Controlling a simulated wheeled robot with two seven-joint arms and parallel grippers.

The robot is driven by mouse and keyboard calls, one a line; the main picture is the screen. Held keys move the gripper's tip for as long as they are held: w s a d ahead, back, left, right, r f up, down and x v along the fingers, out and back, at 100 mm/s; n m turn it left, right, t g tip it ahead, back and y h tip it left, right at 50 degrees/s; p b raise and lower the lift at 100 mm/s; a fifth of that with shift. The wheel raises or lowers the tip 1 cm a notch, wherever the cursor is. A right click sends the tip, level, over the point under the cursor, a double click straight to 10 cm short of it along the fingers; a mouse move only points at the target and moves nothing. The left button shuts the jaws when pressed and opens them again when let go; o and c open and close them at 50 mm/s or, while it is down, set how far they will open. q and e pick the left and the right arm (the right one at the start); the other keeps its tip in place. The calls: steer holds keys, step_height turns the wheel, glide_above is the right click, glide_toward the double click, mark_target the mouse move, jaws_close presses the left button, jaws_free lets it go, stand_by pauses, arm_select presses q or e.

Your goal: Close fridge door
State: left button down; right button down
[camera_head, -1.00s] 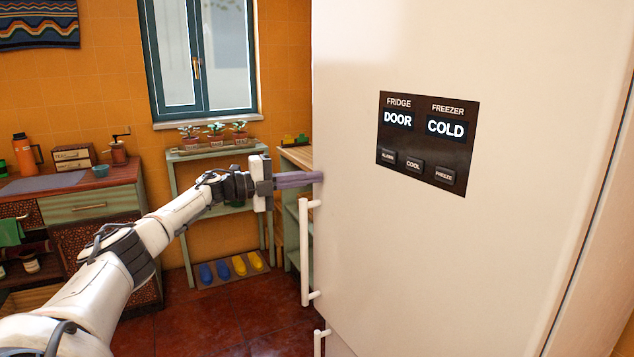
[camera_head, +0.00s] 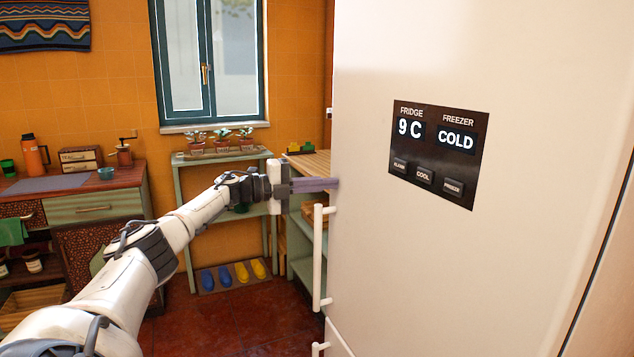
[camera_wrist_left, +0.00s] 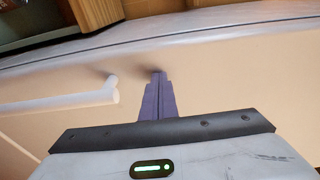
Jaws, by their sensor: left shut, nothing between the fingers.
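The white fridge door (camera_head: 480,60) fills the right of the head view, with a dark panel (camera_head: 437,155) reading "9 C" for the fridge and "COLD" for the freezer. A long white vertical handle (camera_head: 318,255) is on its left edge and also shows in the wrist view (camera_wrist_left: 65,103). My left gripper (camera_head: 335,184) is shut and empty, its purple fingers at the door's left edge just above the handle. In the wrist view the fingertips (camera_wrist_left: 158,75) are at the door surface beside the handle's end; exact contact is unclear. My right gripper is not in view.
A green shelf (camera_head: 222,155) with potted plants and a wooden-topped unit (camera_head: 310,163) stand behind my left gripper. A counter (camera_head: 70,185) with an orange flask (camera_head: 35,155) is at the far left.

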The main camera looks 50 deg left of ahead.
arm_select(q)
steer(key=shift+w+d+r+t, duration=0.2)
steer(key=shift+w+r+t, duration=0.1)
steer(key=shift+w+r, duration=0.45)
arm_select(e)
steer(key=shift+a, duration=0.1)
arm_select(q)
steer(key=shift+s+a+f+b, duration=0.2)
steer(key=shift+s+f+b, duration=0.2)
steer(key=shift+s, duration=0.25)
steer(key=shift+s+a+f+b, duration=0.3)
steer(key=shift+s+f+b, duration=0.1)
steer(key=shift+s+b, duration=0.15)
steer(key=b+v, duration=0.3)
steer(key=v, duration=0.6)
steer(key=shift+r+b, duration=0.3)
steer(key=shift+r, duration=0.05)
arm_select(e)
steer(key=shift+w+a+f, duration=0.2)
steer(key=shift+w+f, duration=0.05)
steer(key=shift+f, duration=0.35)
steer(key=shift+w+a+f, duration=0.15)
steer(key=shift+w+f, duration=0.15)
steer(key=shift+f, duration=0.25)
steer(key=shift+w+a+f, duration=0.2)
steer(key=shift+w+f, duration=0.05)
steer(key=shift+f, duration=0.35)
arm_select(q)
steer(key=shift+s, duration=0.15)
